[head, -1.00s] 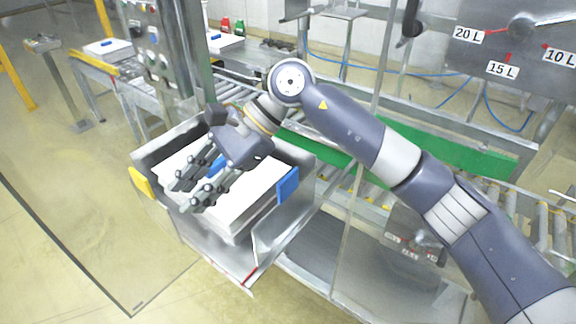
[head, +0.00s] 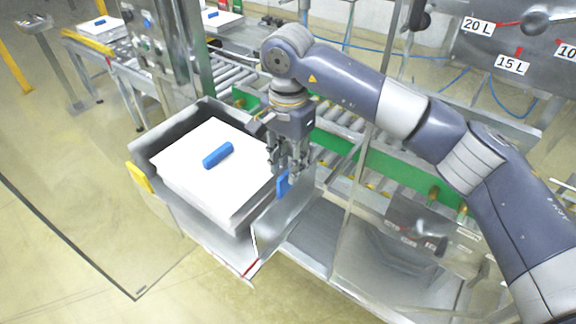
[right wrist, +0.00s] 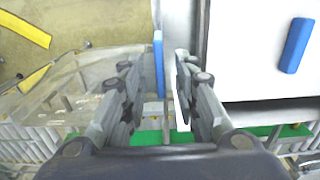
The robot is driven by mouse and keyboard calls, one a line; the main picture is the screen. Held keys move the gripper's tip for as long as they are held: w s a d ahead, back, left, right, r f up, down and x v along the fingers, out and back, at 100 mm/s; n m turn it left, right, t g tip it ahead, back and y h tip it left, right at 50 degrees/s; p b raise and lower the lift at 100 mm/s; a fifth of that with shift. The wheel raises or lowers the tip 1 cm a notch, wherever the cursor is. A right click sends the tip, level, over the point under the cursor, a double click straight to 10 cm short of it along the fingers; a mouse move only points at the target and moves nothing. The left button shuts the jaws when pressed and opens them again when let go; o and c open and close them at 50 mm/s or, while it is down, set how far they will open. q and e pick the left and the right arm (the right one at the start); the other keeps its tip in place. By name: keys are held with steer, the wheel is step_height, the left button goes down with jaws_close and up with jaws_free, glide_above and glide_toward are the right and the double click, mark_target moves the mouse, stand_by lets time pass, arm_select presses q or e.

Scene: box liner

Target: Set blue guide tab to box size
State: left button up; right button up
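The blue guide tab (head: 283,184) stands upright on the right side of the metal tray holding a white box. My right gripper (head: 285,170) points down just above it, partly covering it. In the right wrist view, the blue tab (right wrist: 158,64) shows between the two spread fingers, with a gap on each side. The gripper is open and empty. My left gripper is not in view.
A yellow tab (head: 140,178) is on the tray's left side. A panel at the upper right carries labels 20 L (head: 478,26) and 15 L (head: 512,65) with a lever. A roller conveyor with green rails (head: 390,175) runs behind. A clear panel stands right of the tray.

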mark_target(288, 173)
steer(key=shift+f+p, duration=0.3)
steer(key=shift+f, duration=1.2)
steer(key=shift+c, duration=0.3)
